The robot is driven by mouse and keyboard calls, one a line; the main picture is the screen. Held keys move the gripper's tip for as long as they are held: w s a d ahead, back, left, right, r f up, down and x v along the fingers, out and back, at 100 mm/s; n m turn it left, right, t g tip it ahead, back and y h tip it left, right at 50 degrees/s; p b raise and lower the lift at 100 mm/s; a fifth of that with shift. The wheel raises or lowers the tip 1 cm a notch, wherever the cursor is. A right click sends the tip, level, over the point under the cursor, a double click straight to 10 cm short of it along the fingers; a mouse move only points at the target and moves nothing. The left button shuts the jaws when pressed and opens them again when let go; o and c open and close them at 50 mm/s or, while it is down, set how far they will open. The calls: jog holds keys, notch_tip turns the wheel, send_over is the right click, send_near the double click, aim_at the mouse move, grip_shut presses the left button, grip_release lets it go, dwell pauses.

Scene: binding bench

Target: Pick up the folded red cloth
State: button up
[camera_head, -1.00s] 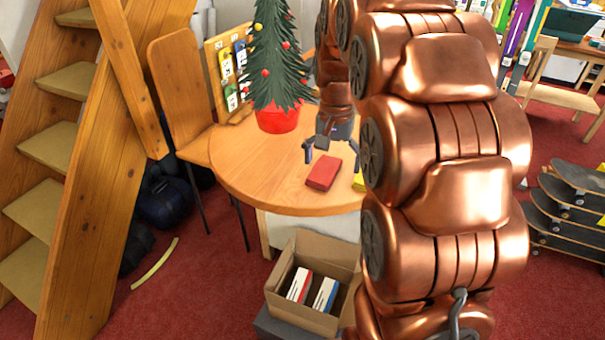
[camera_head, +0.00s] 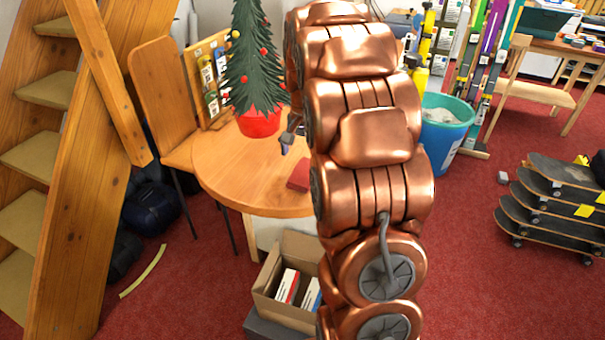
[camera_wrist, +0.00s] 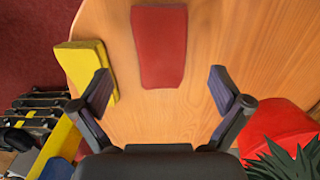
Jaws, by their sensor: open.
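The folded red cloth (camera_wrist: 160,48) lies flat on the round wooden table (camera_wrist: 215,50) in the wrist view, ahead of my gripper and between the lines of its two fingers. In the head view only a part of the red cloth (camera_head: 299,176) shows beside my arm. My gripper (camera_wrist: 161,92) is open and empty, with its fingers spread wide. In the head view, one finger of my gripper (camera_head: 287,140) shows above the table; the rest is hidden behind my arm.
A yellow block (camera_wrist: 88,60) lies left of the cloth, close to the left finger. A small tree in a red pot (camera_head: 258,122) stands on the table. An open cardboard box (camera_head: 262,300) with boxes inside sits below. A wooden chair (camera_head: 160,85) stands at left.

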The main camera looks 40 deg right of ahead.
aim_at(305, 171)
notch_tip(305, 171, down, 5)
jog(key=shift+w+d+r+p, duration=0.1)
jog(key=shift+d+p, duration=0.05)
jog(key=shift+p, duration=0.9)
jog(key=c, duration=1.2)
jog(key=shift+r+b, duration=1.05)
jog(key=shift+r, duration=0.7)
jog(key=s+a+b, duration=0.1)
jog(key=s+a, duration=0.1)
jog(key=s, duration=0.2)
jog(key=s+a+r+b, duration=0.1)
jog(key=s+a+b, duration=0.1)
jog(key=s, duration=0.3)
jog(key=s+a+b, duration=0.1)
jog(key=s+a, duration=0.2)
jog(key=s, duration=0.2)
jog(key=shift+s+r, duration=0.15)
jog(key=shift+r, duration=0.15)
